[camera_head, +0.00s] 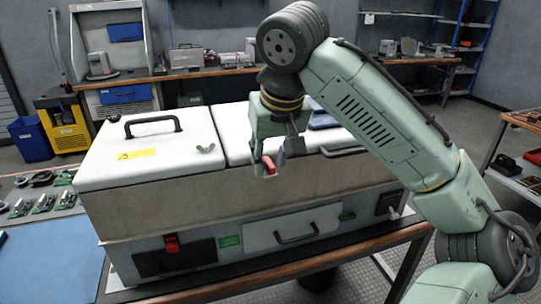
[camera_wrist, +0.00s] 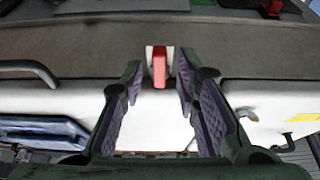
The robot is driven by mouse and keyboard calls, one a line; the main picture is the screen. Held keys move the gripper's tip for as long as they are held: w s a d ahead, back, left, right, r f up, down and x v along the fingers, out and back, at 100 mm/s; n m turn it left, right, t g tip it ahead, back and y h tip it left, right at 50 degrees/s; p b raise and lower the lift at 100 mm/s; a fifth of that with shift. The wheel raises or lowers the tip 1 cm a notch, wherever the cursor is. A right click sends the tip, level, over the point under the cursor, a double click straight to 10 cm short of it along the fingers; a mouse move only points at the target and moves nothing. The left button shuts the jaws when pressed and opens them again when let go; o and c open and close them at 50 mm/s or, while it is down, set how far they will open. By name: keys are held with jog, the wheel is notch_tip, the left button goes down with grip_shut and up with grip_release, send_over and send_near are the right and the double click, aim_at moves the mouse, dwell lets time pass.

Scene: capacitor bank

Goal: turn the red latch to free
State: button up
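The red latch (camera_wrist: 159,66) stands in a pale bracket at the front edge of the bank's white top, in the wrist view. My gripper (camera_wrist: 160,78) is open, with one purple-padded finger on each side of the latch. Gaps show between the latch and both fingertips, so the fingers do not appear shut on it. In the head view my gripper (camera_head: 271,162) points down over the front upper edge of the bank, and the red latch (camera_head: 268,166) shows beside the fingertips, partly hidden by them.
The capacitor bank (camera_head: 160,205) sits on a workbench. Its lids carry a black handle (camera_head: 152,121) and a wing nut (camera_head: 205,149). A separate red switch (camera_head: 171,242) is low on the front face. Circuit boards (camera_head: 43,204) and a blue mat (camera_head: 50,262) lie left.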

grip_shut()
dwell(0.5)
jog(key=n+p, duration=0.1)
jog(key=n+y+p, duration=0.1)
jog(key=n, duration=0.1)
jog(key=n+p, duration=0.1)
jog(key=p, duration=0.1)
jog(key=shift+w+d+r+g+y, duration=0.1)
jog(key=shift+d+r+g+y, duration=0.05)
jog(key=shift+r+g+y, duration=0.2)
jog(key=n+p, duration=0.2)
jog(key=n, duration=0.1)
jog(key=shift+d+f+g+y, duration=0.1)
jog(key=shift+f+g+y, duration=0.05)
jog(key=shift+g+y, duration=0.2)
jog(key=n, duration=0.1)
jog(key=n+g, duration=0.1)
jog(key=n, duration=0.2)
jog(key=shift+w+d+f+n+g+p, duration=0.1)
jog(key=shift+w+f+n+g+p, duration=0.05)
jog(key=shift+w+n+g+p, duration=0.2)
jog(key=n+g, duration=0.1)
jog(key=n, duration=0.1)
jog(key=n+g, duration=0.1)
jog(key=n, duration=0.2)
jog(key=shift+w+y, duration=0.1)
jog(key=shift+y, duration=0.2)
jog(key=shift+n, duration=0.25)
